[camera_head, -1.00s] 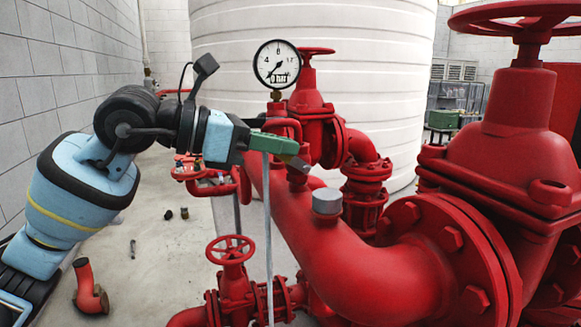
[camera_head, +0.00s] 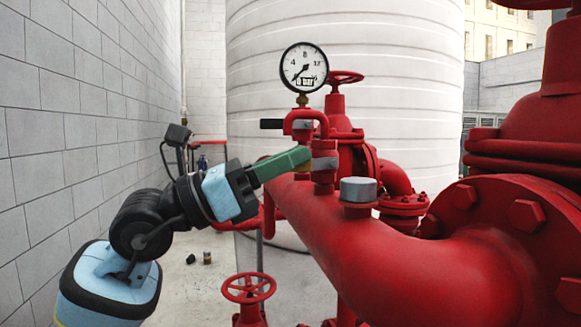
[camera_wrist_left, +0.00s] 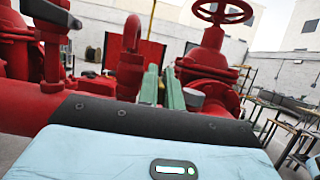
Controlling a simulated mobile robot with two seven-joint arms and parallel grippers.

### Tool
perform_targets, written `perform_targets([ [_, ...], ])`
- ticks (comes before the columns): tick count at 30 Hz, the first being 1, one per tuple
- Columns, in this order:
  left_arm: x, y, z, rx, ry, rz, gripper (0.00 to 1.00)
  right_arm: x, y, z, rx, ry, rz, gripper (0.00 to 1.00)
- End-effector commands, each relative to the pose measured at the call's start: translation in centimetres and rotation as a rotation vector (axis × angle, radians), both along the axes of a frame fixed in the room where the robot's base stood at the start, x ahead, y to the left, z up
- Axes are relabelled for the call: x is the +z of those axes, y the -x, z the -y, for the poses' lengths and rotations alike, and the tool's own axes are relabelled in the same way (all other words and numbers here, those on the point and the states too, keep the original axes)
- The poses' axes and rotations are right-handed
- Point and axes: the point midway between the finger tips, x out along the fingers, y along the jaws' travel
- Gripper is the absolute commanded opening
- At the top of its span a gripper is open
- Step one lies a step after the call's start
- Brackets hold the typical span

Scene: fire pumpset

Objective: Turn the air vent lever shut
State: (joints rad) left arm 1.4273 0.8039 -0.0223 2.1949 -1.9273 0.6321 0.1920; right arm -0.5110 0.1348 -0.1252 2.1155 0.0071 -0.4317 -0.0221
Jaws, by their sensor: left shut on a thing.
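My left gripper (camera_head: 303,157) reaches in from the left, its green fingers pointing up and right against a small red fitting (camera_head: 323,172) with a grey section on top of the big red pipe. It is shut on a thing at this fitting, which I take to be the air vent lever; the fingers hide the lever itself. In the left wrist view the two green fingers (camera_wrist_left: 163,88) stand close together with a narrow gap. A black handle (camera_head: 271,124) sticks out left beside the red looped tube (camera_head: 306,118), above and clear of the fingers. My right gripper is not in view.
A pressure gauge (camera_head: 304,67) stands above the looped tube. A grey cap (camera_head: 358,189) and the big red pipe (camera_head: 385,260) lie right of the fingers. A red handwheel (camera_head: 249,288) is below. A block wall (camera_head: 90,120) bounds the left; floor between is mostly clear.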

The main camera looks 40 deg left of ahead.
Motion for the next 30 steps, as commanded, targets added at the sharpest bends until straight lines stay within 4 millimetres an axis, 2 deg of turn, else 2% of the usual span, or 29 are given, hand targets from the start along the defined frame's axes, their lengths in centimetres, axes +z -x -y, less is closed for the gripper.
perform_targets([
  [15, 0.06, 0.03, -0.08, 0.002, 0.014, 0.017, 0.00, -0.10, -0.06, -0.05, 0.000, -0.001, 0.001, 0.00],
  [16, 0.05, 0.03, -0.08, 0.002, 0.014, 0.017, 0.11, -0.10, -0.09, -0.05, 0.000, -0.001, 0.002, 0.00],
  [20, 0.02, 0.02, -0.06, 0.001, 0.014, 0.016, 0.28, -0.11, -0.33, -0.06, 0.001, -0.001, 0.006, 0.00],
  [30, -0.17, 0.12, -0.16, 0.001, 0.012, 0.013, 0.29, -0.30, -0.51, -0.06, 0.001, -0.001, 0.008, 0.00],
])
